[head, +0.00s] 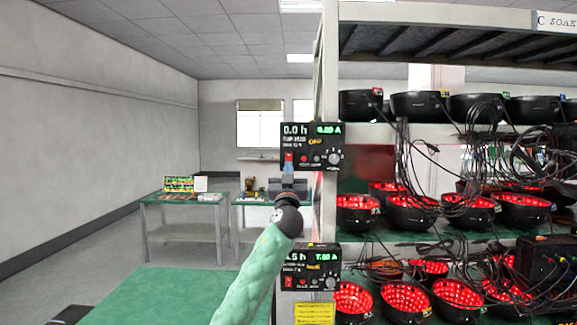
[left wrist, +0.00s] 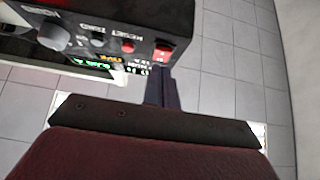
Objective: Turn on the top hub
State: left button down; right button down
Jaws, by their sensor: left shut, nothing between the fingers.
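The top hub (head: 312,146) is a black box on the rack's front upright, with a lit display reading 0.0 h and what looks like 0.00 A. Its red rocker switch (left wrist: 165,50) is at one end of the panel in the left wrist view, beside a red button (left wrist: 128,46) and knobs. My left gripper (head: 288,168) is shut and empty, just below the switch in the head view. Its fingertips (left wrist: 160,72) reach right up to the switch in the left wrist view; I cannot tell if they touch it. My right gripper is not in view.
A second lit hub (head: 310,268) is lower on the same upright, above a yellow label (head: 313,313). Rack shelves at right hold several black bowls, many glowing red (head: 405,298), and hanging cables (head: 450,150). Green-topped tables (head: 185,199) stand behind. The left aisle is open.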

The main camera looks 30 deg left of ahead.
pick_arm(q)
jog(key=shift+w+a+f, duration=0.1)
jog(key=shift+w+a, duration=0.3)
jog(key=shift+w, duration=0.2)
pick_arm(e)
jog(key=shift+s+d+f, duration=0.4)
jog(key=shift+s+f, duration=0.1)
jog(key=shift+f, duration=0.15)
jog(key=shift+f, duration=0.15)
pick_arm(q)
jog(key=shift+w+a+y+b, duration=0.2)
jog(key=shift+y+b, duration=0.1)
jog(key=shift+b, duration=0.7)
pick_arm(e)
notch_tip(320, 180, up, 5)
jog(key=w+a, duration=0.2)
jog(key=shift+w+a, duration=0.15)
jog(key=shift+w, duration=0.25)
pick_arm(q)
jog(key=shift+d, duration=0.1)
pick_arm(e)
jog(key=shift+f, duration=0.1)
